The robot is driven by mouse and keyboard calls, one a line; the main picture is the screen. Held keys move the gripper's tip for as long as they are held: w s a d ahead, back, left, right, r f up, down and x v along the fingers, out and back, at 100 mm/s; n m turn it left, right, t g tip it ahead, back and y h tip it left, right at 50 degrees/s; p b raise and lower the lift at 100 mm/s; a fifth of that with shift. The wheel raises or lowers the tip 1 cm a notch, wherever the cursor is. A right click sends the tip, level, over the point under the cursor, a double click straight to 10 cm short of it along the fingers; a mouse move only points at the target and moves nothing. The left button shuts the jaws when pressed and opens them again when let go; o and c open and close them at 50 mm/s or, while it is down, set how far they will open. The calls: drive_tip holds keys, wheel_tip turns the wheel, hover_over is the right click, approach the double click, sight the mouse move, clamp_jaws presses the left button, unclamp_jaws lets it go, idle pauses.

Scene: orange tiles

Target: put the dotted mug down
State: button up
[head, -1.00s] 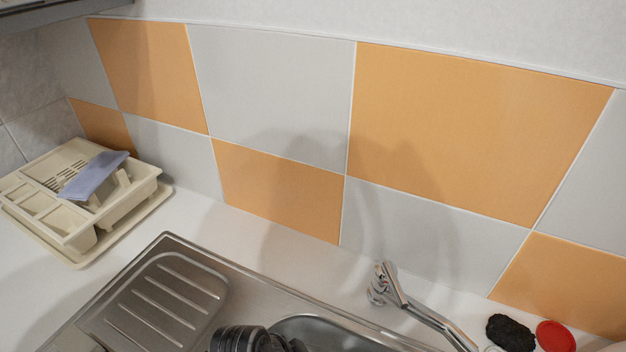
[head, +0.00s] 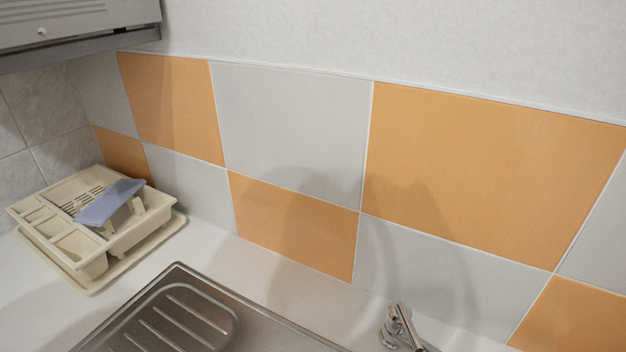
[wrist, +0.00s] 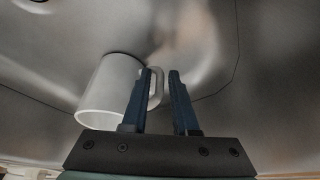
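A plain pale grey mug (wrist: 112,92) shows in the wrist view, on the metal of the sink. Its open rim faces the lower left, and I see no dots on the side in view. My gripper (wrist: 160,76) is in front of it, with its two dark blue fingers apart. The mug's handle (wrist: 158,88) shows between the fingers, close to the left one, with a gap to the right one. The left finger overlaps part of the mug's side. Neither the mug nor my gripper shows in the head view.
A steel sink drainboard (head: 190,318) lies at the bottom of the head view, with a tap (head: 402,330) to its right. A cream dish rack (head: 80,262) holding a blue-grey item (head: 108,202) stands at the left. The white counter (head: 215,250) between rack and wall is clear.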

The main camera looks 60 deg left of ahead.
drive_tip(key=shift+o, duration=0.8)
drive_tip(key=shift+r, duration=0.2)
drive_tip(key=p+v, duration=0.1)
drive_tip(key=v, duration=1.1)
drive_tip(key=shift+w, duration=0.1)
